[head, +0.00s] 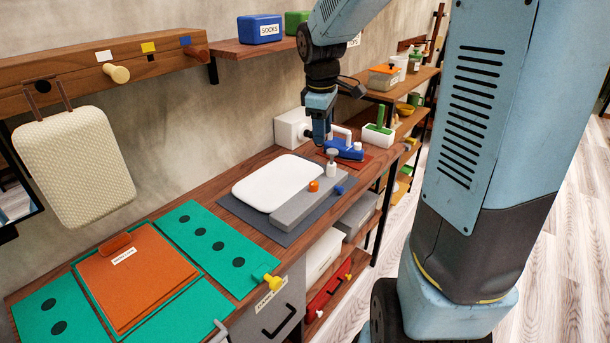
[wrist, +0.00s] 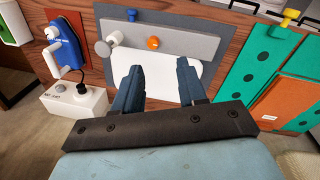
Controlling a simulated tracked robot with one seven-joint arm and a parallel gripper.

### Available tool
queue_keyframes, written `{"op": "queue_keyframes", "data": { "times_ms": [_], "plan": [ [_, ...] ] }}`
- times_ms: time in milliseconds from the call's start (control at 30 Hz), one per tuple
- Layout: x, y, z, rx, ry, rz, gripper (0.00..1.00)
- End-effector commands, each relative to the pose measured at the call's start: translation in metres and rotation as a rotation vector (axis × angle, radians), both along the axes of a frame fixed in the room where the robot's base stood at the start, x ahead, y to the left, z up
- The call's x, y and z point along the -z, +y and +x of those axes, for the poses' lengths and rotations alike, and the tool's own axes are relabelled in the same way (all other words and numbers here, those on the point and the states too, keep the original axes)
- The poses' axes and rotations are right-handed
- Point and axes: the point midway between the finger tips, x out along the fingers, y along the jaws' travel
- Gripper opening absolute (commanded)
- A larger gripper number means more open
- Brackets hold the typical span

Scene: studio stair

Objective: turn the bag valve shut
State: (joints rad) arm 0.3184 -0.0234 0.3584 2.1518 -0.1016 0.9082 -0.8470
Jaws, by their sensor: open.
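A flat white bag (head: 272,184) lies on a dark grey mat (head: 237,211), with a grey bar (head: 292,210) along its front edge. An orange knob (head: 314,186) and a white post with a grey cap (head: 331,168) stand on the bar. A small blue knob (head: 340,190) shows at the bar's front. I cannot tell which fitting is the bag valve. My gripper (wrist: 159,68) is open and empty above the bag area; the wrist view shows the orange knob (wrist: 153,43) beyond its fingers, apart from them.
A blue pump with a white handle (head: 347,151) stands on a red mat beside the bag. A white box (head: 291,128) is against the wall. Green panels and an orange board (head: 140,280) fill the near bench. A shelf with a blue box (head: 261,29) hangs above.

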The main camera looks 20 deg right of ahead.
Motion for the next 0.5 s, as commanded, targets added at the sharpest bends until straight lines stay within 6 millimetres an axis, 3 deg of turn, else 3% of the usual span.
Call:
{"op": "queue_keyframes", "data": {
  "times_ms": [200, 500],
  "plan": [
    [0.039, -0.002, 0.043, -0.191, 0.083, 0.032, 0.41],
    [0.064, -0.003, 0.066, -0.320, 0.121, 0.065, 0.41]
  ]
}}
